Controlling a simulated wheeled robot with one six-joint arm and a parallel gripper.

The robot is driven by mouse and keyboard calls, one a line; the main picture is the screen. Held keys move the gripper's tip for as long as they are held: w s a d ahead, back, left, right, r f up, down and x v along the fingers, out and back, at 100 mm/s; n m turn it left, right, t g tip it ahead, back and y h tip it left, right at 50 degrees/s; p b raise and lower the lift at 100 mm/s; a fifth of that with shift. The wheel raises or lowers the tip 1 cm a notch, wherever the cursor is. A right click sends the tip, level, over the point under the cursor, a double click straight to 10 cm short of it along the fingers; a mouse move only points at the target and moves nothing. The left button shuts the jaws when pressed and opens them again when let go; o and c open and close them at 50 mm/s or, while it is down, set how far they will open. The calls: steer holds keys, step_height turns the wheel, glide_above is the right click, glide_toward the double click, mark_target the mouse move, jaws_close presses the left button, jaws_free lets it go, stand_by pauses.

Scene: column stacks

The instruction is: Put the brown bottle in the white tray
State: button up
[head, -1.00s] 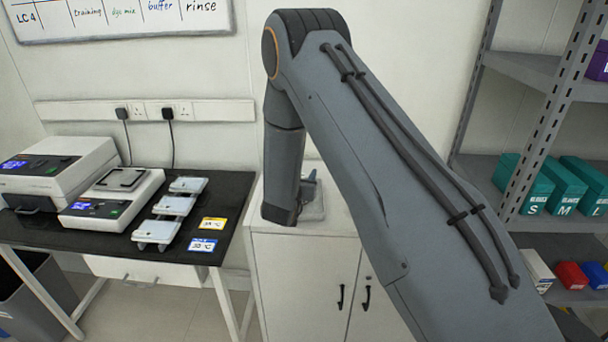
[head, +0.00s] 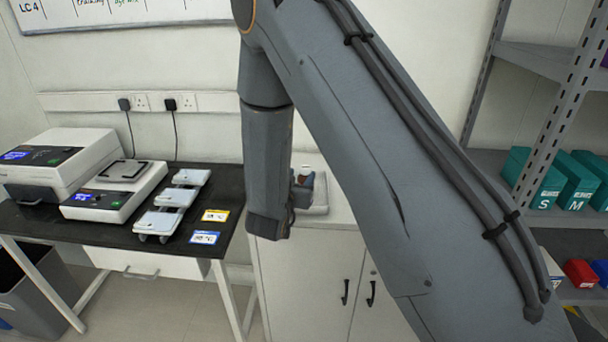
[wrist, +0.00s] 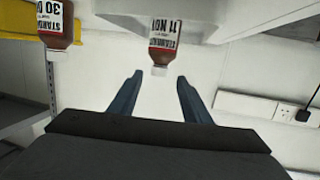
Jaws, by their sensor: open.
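In the wrist view, which is upside down, a brown bottle (wrist: 163,50) with a white cap and a label reading "11 NOV" is ahead of my gripper (wrist: 159,82). The gripper is open and empty. Its two blue-grey fingers point toward the bottle, with the cap near the gap between their tips. A pale tray-like edge (wrist: 118,27) shows by the bottle; I cannot tell whether the bottle is inside it. In the head view, the white tray (head: 320,208) sits on the cabinet top, partly hidden by my arm.
Another brown bottle (wrist: 55,22) is beside a yellow surface (wrist: 93,22). The white cabinet (head: 300,275) stands between a black bench (head: 110,225) with instruments and a grey shelf rack (head: 555,120) with teal boxes. Wall sockets (wrist: 270,107) are to the right.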

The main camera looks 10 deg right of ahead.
steer(key=s+d+r+n+g+y, duration=0.1)
steer(key=s+g, duration=0.5)
steer(key=s, duration=0.8)
steer(key=s+d+r+n+g+y, duration=0.2)
steer(key=s+n+g+y, duration=0.2)
steer(key=s, duration=1.1)
steer(key=g+y, duration=0.2)
steer(key=shift+d+r+n+y, duration=0.15)
steer(key=shift+r+n+y, duration=0.15)
steer(key=shift+r+n, duration=0.1)
